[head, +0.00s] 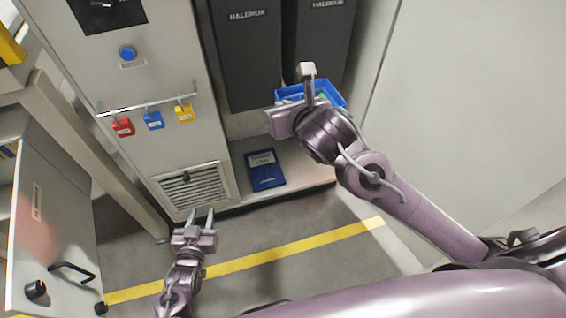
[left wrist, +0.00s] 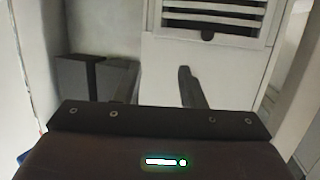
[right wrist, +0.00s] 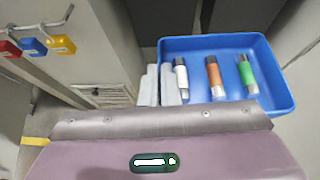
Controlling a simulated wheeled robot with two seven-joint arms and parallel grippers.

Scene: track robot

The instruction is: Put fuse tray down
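The fuse tray (head: 289,95) is a blue open box in front of the dark units, partly hidden by my right gripper (head: 307,72) in the head view. In the right wrist view the tray (right wrist: 277,85) holds a white fuse (right wrist: 181,80), an orange fuse (right wrist: 214,77) and a green fuse (right wrist: 247,76). My right gripper's fingers (right wrist: 161,80) are close together at the tray's left wall, shut on it. The tray appears raised above the cabinet floor. My left gripper (head: 202,216) is open and empty, low in front of the vent grille.
A blue booklet (head: 264,168) lies on the cabinet floor (head: 305,176), with bare floor right of it. Red (head: 123,127), blue (head: 154,120) and yellow (head: 184,113) tags hang on a rail (head: 148,105). An open cabinet door (head: 45,225) stands at left.

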